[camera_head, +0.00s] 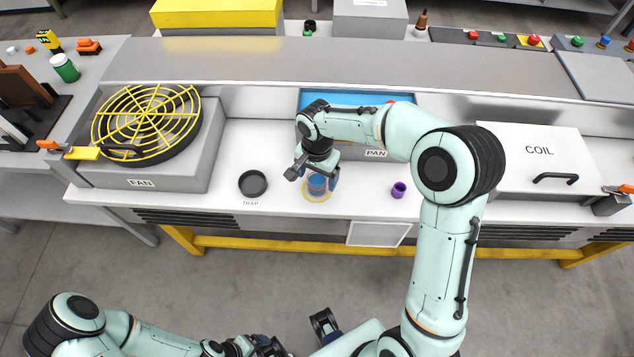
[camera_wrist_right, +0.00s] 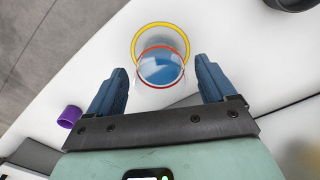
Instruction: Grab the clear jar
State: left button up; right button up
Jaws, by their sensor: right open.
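The clear jar (camera_head: 317,186) stands on the white bench top, with blue showing inside it and a thin red ring at its rim. A yellow ring marking surrounds its base. In the right wrist view the jar (camera_wrist_right: 160,68) appears between the two blue fingers. My right gripper (camera_head: 316,179) is open and points down at the jar, partly hiding it in the head view; it also shows in the right wrist view (camera_wrist_right: 160,66). I see a gap at each finger, and contact is not visible. My left gripper (camera_head: 258,347) is low at the bottom edge, its jaws unclear.
A black round trap (camera_head: 253,183) lies left of the jar and a purple cup (camera_head: 398,189) stands to its right. A blue pan (camera_head: 350,98) is behind my right arm. The fan box (camera_head: 150,150) and coil cover (camera_head: 535,155) flank the bench.

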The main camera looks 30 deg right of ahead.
jog(key=shift+f, duration=0.4)
jog(key=c, duration=1.2)
jog(key=shift+o, duration=0.2)
jog(key=shift+r, duration=0.15)
